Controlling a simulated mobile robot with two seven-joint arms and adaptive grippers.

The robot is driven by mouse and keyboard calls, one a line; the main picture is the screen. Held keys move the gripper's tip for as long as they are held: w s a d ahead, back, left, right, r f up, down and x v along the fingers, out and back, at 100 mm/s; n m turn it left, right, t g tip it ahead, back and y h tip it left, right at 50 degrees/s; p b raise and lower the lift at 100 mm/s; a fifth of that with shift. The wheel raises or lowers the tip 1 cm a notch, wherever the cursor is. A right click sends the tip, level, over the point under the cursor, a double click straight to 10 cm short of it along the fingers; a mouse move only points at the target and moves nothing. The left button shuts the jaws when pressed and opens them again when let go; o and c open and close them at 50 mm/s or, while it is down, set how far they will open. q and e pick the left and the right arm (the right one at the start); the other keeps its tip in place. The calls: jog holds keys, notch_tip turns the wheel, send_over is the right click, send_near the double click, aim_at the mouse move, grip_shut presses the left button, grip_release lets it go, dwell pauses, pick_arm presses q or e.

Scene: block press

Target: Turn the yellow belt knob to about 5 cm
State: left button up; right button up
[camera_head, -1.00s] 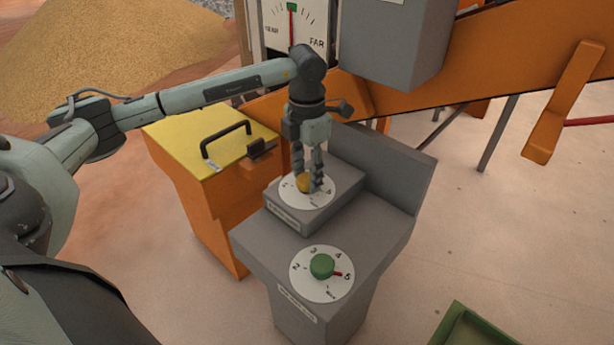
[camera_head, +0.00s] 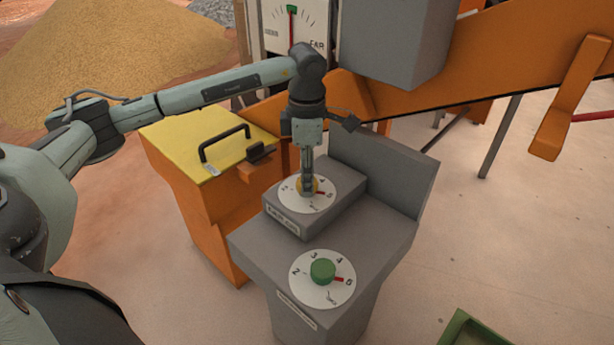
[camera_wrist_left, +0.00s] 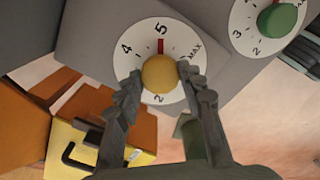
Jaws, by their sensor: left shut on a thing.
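The yellow knob (camera_wrist_left: 159,75) sits in the middle of a white dial (camera_wrist_left: 128,60) on the raised grey block of the console. In the wrist view its red pointer points at the 5; the 3 is hidden behind a finger. My left gripper (camera_head: 308,190) points down over this dial. The wrist view shows its two fingers on opposite sides of the yellow knob, shut on it. In the head view the fingers cover part of the knob (camera_head: 314,184). My right gripper is not in view.
A green knob (camera_head: 322,271) on a second dial is in front, its red pointer near 5. An orange box with a yellow lid (camera_head: 185,140) and black handle stands left. A grey panel (camera_head: 385,165) rises behind the console. A NEAR–FAR gauge (camera_head: 300,30) is behind.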

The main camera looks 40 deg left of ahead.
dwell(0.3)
pick_arm(q)
jog(key=o, duration=1.2)
jog(key=shift+c, duration=0.2)
